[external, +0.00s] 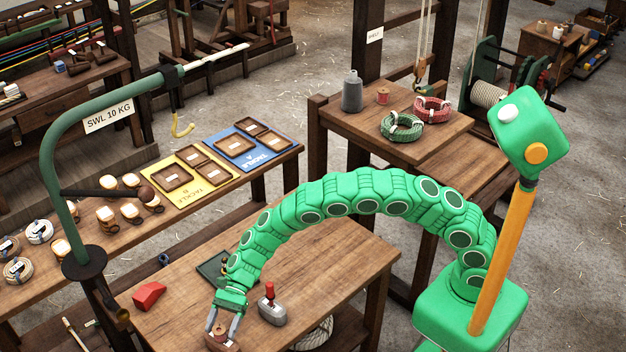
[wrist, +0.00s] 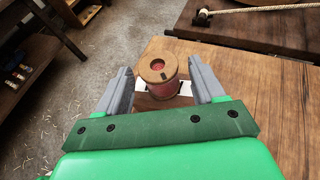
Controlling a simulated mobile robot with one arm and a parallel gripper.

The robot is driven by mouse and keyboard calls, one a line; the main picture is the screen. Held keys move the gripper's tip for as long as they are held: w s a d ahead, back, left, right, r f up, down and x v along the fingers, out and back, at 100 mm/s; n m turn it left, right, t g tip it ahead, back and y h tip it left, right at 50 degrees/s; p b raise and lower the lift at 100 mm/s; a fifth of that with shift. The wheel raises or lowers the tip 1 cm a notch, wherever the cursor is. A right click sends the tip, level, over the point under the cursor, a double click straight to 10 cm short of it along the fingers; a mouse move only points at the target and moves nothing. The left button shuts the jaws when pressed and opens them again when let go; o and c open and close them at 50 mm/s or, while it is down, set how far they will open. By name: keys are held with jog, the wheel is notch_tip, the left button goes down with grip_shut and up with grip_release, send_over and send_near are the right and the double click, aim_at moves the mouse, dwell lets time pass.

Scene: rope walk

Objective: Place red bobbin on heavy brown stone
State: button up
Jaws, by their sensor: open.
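A red bobbin (wrist: 158,75) with wooden ends stands upright between my fingers in the wrist view. It also shows small at the bottom of the external view (external: 219,329). Under it is a brown block with a white label (wrist: 166,102), seemingly the heavy brown stone; its shape is mostly hidden by the bobbin and my gripper. The bobbin appears to rest on its top. My gripper (external: 223,322) is open, with one finger on each side of the bobbin and visible gaps. Another red bobbin (external: 383,96) stands on the raised shelf at the back.
A grey weight with a red handle (external: 272,309) stands right of my gripper. A red wedge (external: 149,296) and a dark green tray (external: 211,264) share the table (external: 325,262). The shelf holds a grey bottle (external: 352,92) and rope coils (external: 402,127). The table's right part is clear.

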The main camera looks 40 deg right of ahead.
jog(key=shift+r, duration=0.1)
jog(key=shift+w+d+r, duration=0.15)
jog(key=shift+d, duration=0.05)
jog(key=v, duration=1.1)
jog(key=shift+d+r, duration=0.2)
